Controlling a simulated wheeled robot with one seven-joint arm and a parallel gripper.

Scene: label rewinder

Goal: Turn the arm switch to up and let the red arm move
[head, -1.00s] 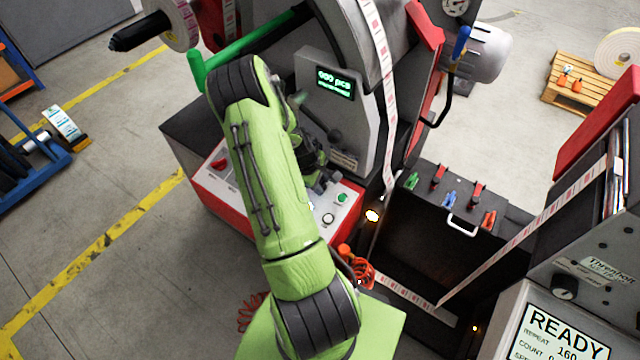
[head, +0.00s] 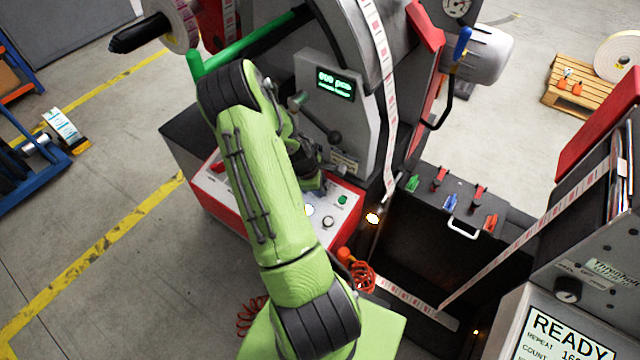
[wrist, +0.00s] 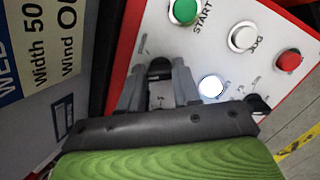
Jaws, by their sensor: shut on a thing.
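In the wrist view my gripper (wrist: 160,82) is shut on a small black switch knob (wrist: 159,67) on the white control panel (wrist: 205,58). The fingers stand on both sides of the knob and cover its label, so I cannot read its setting. A lit white button (wrist: 211,86) is just right of the fingers. In the head view my own green arm hides the switch and most of the gripper. Red parts show on the rewinder, such as a red piece (head: 424,25) at the top right; I cannot tell which is the red arm.
The panel also carries a green START button (wrist: 185,11), a white JOG button (wrist: 243,38) and a red button (wrist: 288,61). A grey box with a green display (head: 335,84) stands behind my arm. A green bar (head: 250,40) crosses above the panel.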

